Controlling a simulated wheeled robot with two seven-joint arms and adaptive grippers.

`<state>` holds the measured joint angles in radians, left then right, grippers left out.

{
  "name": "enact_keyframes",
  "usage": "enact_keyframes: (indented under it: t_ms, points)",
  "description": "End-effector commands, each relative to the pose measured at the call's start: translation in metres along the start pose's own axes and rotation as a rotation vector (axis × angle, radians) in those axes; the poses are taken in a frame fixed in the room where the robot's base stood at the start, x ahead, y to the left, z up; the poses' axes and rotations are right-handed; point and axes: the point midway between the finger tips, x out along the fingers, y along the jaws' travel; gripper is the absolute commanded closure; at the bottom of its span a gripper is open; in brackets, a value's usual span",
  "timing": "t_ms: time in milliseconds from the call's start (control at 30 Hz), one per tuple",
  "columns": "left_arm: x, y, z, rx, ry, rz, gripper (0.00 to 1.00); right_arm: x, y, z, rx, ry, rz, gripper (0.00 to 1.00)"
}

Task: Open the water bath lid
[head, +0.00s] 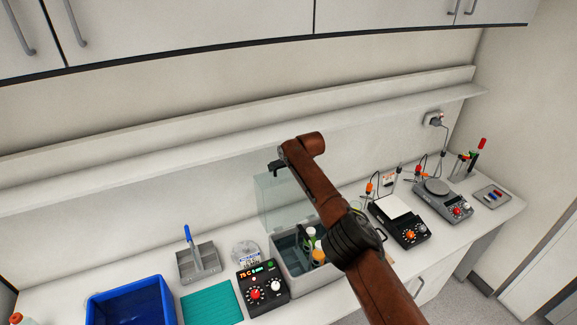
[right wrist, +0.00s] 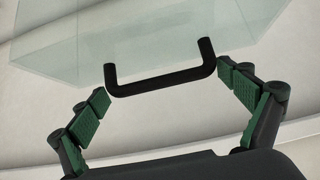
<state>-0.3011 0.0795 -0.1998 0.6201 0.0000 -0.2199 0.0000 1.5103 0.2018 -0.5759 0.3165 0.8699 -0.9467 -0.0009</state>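The water bath (head: 305,285) is a grey tank on the bench in the head view, its top uncovered, with bottles (head: 318,256) inside. Its clear lid (head: 277,200) stands up at the back of the tank, roughly upright. In the right wrist view the lid (right wrist: 150,35) fills the upper part, with its black bar handle (right wrist: 160,80) below. My right gripper (right wrist: 164,87) is open, its green-padded fingers apart near the two ends of the handle; I cannot tell whether they touch it. In the head view my right arm hides part of the bath. My left gripper is out of view.
A control unit (head: 262,286) with a lit display stands left of the bath. Further left are a teal mat (head: 212,303), a grey caddy (head: 198,264) and a blue bin (head: 130,303). Two instruments (head: 400,222) (head: 442,200) stand to the right. A shelf (head: 230,129) runs along the wall above.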

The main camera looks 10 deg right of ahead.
Motion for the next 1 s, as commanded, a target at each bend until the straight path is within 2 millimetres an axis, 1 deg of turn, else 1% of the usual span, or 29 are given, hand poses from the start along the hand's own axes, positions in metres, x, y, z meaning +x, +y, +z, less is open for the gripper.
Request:
enact_keyframes:
  t_ms: [367,500,633,867,1000]
  points:
    - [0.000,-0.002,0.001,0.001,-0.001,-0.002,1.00,0.002,-0.003,0.003,0.001,-0.005,-0.007,0.05]
    - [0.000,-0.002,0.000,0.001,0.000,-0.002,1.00,-0.001,-0.004,0.002,-0.001,-0.005,-0.010,0.05]
    - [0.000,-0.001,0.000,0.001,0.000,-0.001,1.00,-0.005,-0.001,0.002,0.005,-0.004,-0.007,0.05]
    - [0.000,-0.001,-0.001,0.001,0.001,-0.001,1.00,-0.011,-0.004,0.011,-0.004,-0.008,-0.012,0.05]
    - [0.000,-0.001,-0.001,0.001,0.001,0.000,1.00,-0.019,-0.001,0.018,0.001,-0.005,-0.006,0.05]
